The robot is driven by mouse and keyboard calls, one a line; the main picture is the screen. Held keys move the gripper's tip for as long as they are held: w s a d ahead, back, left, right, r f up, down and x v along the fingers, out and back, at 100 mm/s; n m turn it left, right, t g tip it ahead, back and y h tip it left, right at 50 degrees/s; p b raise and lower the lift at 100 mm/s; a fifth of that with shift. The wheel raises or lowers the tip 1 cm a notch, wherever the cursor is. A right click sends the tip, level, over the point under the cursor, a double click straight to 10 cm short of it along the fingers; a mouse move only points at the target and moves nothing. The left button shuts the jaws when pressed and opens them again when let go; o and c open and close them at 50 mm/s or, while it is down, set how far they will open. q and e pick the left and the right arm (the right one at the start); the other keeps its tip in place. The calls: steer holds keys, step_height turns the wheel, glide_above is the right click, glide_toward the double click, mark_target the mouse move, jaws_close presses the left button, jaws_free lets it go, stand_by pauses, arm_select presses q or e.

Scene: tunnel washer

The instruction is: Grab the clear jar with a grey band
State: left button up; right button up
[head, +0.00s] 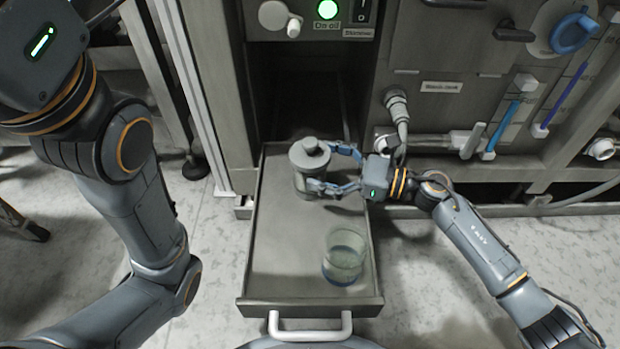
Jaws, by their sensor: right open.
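A jar with a grey lid (310,152) stands upright in the open drawer, toward its back. Its body looks clear and greyish; I cannot make out the band well. My right gripper (326,168) reaches in from the right, open, with one finger at the jar's far right side and the other at its near side. The fingers are around the jar's right part, and I cannot tell whether they touch it. My left arm shows at the left, but its gripper is out of view.
A clear open glass with a blue base (343,257) stands near the front right of the drawer (275,255). The drawer has low walls and a white front handle (311,332). Its left side is free. Hoses and pipes (398,108) are on the panel at the right.

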steer(key=shift+b+x, duration=0.3)
steer(key=shift+x, duration=1.05)
steer(key=shift+f, duration=0.1)
steer(key=c, duration=1.6)
steer(key=shift+w, duration=0.1)
